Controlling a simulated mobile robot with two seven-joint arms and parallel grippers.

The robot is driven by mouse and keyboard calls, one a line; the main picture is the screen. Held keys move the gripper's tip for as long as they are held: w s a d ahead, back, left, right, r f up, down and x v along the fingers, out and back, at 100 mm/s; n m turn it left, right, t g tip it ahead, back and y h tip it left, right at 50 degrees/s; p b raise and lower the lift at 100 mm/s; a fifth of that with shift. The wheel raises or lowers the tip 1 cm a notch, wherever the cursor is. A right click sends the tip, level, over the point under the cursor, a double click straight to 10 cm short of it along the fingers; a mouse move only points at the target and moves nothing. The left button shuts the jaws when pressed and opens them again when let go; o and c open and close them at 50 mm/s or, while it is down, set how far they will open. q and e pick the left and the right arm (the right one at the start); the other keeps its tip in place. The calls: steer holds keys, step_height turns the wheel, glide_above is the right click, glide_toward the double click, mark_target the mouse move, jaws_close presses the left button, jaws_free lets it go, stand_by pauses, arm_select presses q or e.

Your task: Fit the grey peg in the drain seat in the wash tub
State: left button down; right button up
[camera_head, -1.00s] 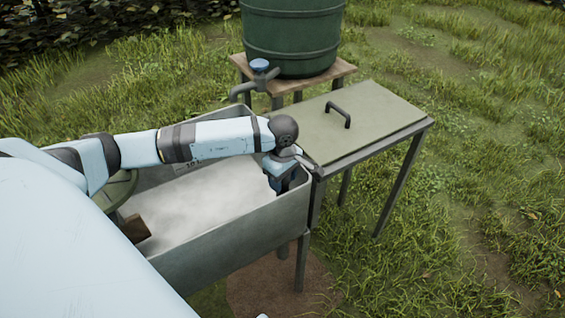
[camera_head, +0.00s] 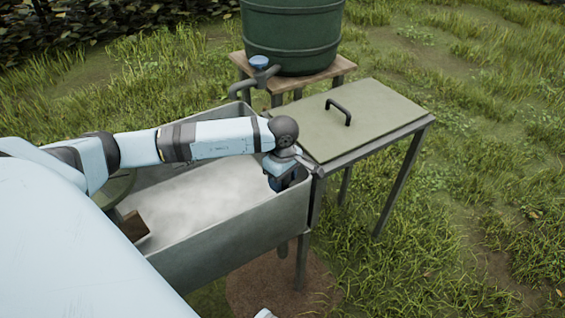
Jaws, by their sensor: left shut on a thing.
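The wash tub (camera_head: 232,235) is a grey metal trough on legs, with a pale, cloudy surface inside. My left gripper (camera_head: 286,188) is down inside the tub's right end, close to the right wall. Its fingers are mostly hidden by the wrist and the tub's front wall. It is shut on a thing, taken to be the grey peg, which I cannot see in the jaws. The drain seat is hidden.
A green barrel (camera_head: 292,38) stands on a wooden stand behind the tub, its blue-topped tap (camera_head: 259,63) near the tub's back corner. A side table (camera_head: 365,118) with a dark handle adjoins the tub's right end. A brown block (camera_head: 134,226) lies at the tub's left.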

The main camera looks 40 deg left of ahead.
arm_select(q)
steer(key=shift+f, duration=0.4)
arm_select(e)
step_height(320, 180, down, 3)
steer(key=shift+s+d+r, duration=0.1)
arm_select(q)
steer(key=shift+c, duration=1.6)
jaws_free()
steer(key=o, duration=0.3)
steer(key=shift+s, duration=0.1)
arm_select(e)
steer(key=shift+s, duration=0.1)
arm_select(q)
steer(key=shift+r, duration=0.2)
steer(key=shift+w+r+p, duration=0.2)
steer(key=shift+r+p, duration=0.15)
steer(key=shift+r, duration=0.15)
steer(key=shift+c, duration=0.2)
steer(key=shift+o, duration=0.3)
steer(key=shift+r+p, duration=1.45)
steer(key=shift+r, duration=1.15)
steer(key=shift+d, duration=0.1)
arm_select(e)
step_height(320, 180, up, 4)
steer(key=shift+s+f, duration=0.15)
steer(key=shift+f, duration=0.1)
